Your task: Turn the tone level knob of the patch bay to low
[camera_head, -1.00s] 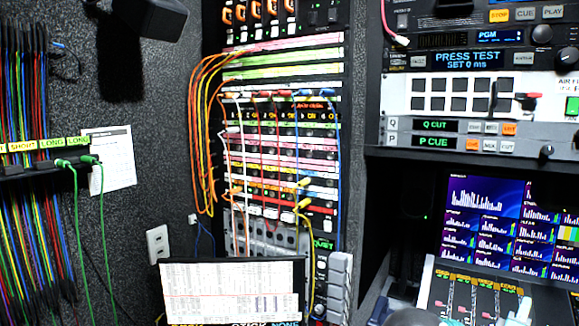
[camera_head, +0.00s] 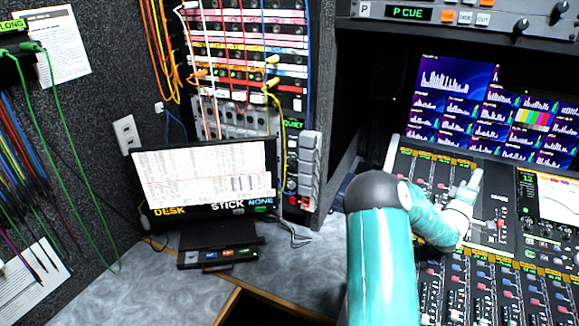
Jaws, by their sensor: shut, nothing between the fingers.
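The patch bay (camera_head: 247,60) stands in the rack at upper centre, with coloured strips and orange, white, red, yellow and blue cords plugged into it. At its lower right is a narrow panel (camera_head: 292,150) with a green QUIET display and small controls. I cannot tell which control is the tone level knob, or its setting. My teal and white arm reaches in from the bottom right of centre. My gripper (camera_head: 471,184) is small in view, over the upper part of the mixing console, well right of the patch bay. It is shut and empty.
A monitor (camera_head: 204,175) marked DESK, STICK, NONE stands before the patch bay's lower part. A grey column of blocks (camera_head: 307,168) is beside the narrow panel. The mixing console (camera_head: 463,300) fills the right. Hanging cables line the left wall. The grey desk (camera_head: 160,285) has clear room in front.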

